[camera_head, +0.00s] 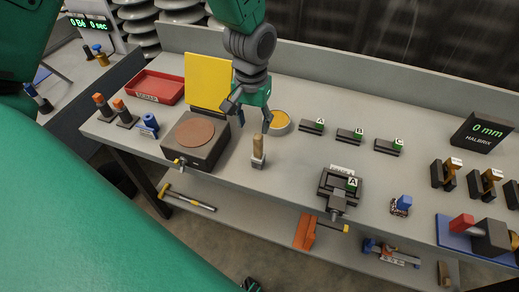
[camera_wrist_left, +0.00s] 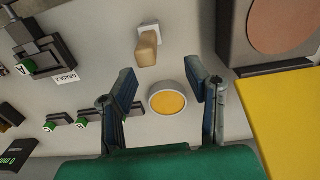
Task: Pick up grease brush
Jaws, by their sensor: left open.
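The grease brush (camera_head: 258,146), with a wooden handle and a grey lower end, stands upright on the grey bench. In the left wrist view the brush (camera_wrist_left: 147,48) shows beyond the fingertips, nearly in line with the gap. My left gripper (camera_head: 252,124) is open and empty above the bench, just behind the brush in the head view. Its fingers (camera_wrist_left: 160,74) are spread in the wrist view, with nothing between them touching. A round tin of yellow grease (camera_head: 279,121) sits behind and right of the brush; it also shows in the wrist view (camera_wrist_left: 168,100).
A dark block with a brown disc (camera_head: 194,134) and a yellow panel (camera_head: 208,82) stand left of the brush. A red tray (camera_head: 156,87) is farther left. A dark fixture (camera_head: 340,188) stands to the right.

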